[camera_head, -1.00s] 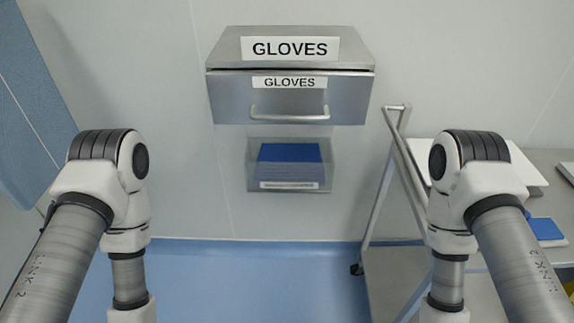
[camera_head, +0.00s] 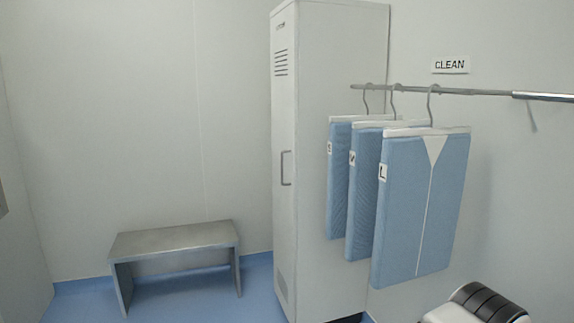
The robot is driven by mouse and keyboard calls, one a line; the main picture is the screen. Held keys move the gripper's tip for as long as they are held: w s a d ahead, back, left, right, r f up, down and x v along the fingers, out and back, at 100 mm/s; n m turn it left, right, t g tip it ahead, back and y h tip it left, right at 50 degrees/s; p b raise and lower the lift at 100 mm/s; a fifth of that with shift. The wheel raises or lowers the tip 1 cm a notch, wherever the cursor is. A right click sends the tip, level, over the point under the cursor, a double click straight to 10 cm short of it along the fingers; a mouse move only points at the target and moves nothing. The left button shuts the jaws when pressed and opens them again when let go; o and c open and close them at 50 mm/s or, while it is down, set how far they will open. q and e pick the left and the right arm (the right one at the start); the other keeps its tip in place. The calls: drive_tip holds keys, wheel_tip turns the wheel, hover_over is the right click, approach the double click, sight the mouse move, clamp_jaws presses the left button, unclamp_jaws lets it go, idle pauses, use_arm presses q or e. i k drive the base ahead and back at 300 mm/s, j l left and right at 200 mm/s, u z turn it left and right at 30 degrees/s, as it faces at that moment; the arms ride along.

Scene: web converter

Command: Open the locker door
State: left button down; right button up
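A tall pale grey locker (camera_head: 335,180) stands against the back wall, right of the picture's middle. Its narrow door (camera_head: 285,115) faces left and looks shut, with vent slots near the top and bottom. A grey vertical bar handle (camera_head: 286,168) sits about halfway up the door. Part of my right arm shows at the bottom right corner, well apart from the locker. Neither gripper is in view.
Several blue garments (camera_head: 425,205) hang from a metal rail (camera_head: 480,92) in front of the locker's right side, under a CLEAN sign (camera_head: 451,64). A metal bench (camera_head: 175,240) stands left of the locker. Blue floor (camera_head: 195,300) between them is open.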

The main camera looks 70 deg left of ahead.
sight(285, 38)
drive_tip(key=u, duration=2.25)
drive_tip(key=i, duration=0.1)
